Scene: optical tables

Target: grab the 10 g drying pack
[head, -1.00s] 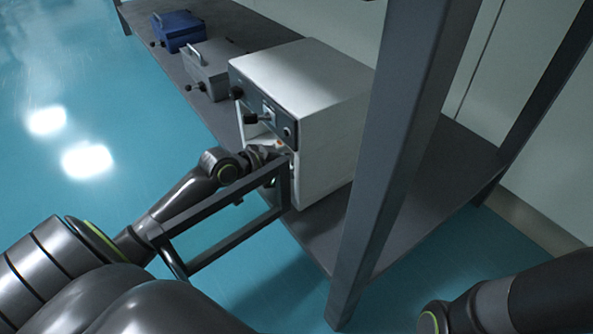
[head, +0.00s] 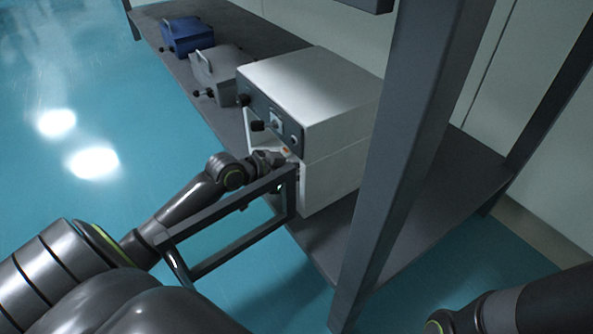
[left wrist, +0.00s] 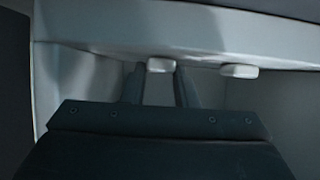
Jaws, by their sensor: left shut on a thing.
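The cabinet stands on a dark shelf (head: 415,205), beside a grey box (head: 222,72) and a blue box (head: 188,36). A thick dark post (head: 405,150) rises just right of the cabinet. The teal floor to the left is clear.

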